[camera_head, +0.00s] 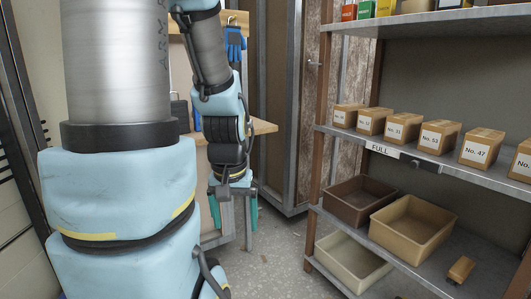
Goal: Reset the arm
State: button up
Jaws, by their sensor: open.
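My arm stands large on the left of the head view, light blue and grey, with its upper part rising out of the picture. Its forearm comes down again near the middle, and my gripper (232,206) hangs at its end, pointing down. The gripper is small here, with its fingers apart, and I see nothing held between them. It is in front of a wooden-topped workbench (264,127), left of the shelf unit and apart from it.
On the right, a metal shelf (385,150) holds several numbered cardboard boxes (438,136). Below are a brown bin (360,214), a tan bin (445,207), a cream bin (372,282) and a small brown box (461,269). Bare floor (272,248) lies between gripper and shelves.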

notch_tip(320, 180, up, 15)
jog(key=p, duration=1.2)
jog(key=shift+r+p, duration=0.2)
jog(key=shift+p, duration=0.2)
